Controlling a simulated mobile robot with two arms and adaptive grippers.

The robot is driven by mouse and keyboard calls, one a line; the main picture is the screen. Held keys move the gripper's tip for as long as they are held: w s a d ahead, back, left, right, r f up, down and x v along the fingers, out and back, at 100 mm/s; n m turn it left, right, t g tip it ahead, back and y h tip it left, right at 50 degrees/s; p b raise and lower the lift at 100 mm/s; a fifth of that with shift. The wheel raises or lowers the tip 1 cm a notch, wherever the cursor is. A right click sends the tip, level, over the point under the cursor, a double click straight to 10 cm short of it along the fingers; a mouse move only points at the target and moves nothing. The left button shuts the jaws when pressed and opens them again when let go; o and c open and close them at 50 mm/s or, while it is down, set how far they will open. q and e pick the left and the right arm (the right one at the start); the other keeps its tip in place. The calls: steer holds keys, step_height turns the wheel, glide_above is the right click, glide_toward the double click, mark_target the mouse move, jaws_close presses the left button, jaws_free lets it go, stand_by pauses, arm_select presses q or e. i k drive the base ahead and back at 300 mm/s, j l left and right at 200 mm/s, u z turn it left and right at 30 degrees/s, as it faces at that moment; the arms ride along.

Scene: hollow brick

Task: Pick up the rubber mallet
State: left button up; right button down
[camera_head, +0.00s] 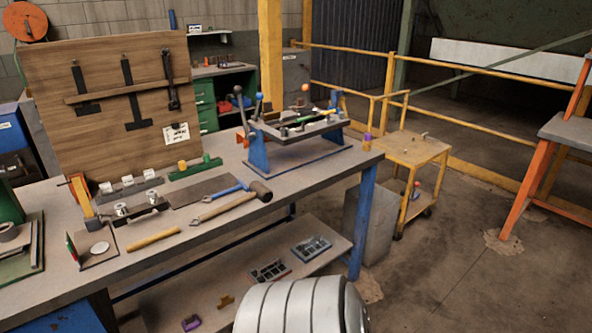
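The rubber mallet (262,190) lies on the workbench near its front edge, right of the middle of the bench top. Its dark head points to the right and its wooden handle (222,209) runs toward the lower left. A blue-handled tool (226,193) lies just behind the handle; I cannot tell whether they touch. Neither of my grippers is in view, and nothing is holding the mallet.
The workbench (300,178) carries a wooden tool board (110,80), a blue-framed fixture (300,135) and a loose wooden handle (153,239). Its lower shelf (220,285) holds small parts. A yellow cart (415,147) stands at right. Open floor lies at the lower right.

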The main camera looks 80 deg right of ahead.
mark_target(258, 190)
steer(key=z, duration=2.3)
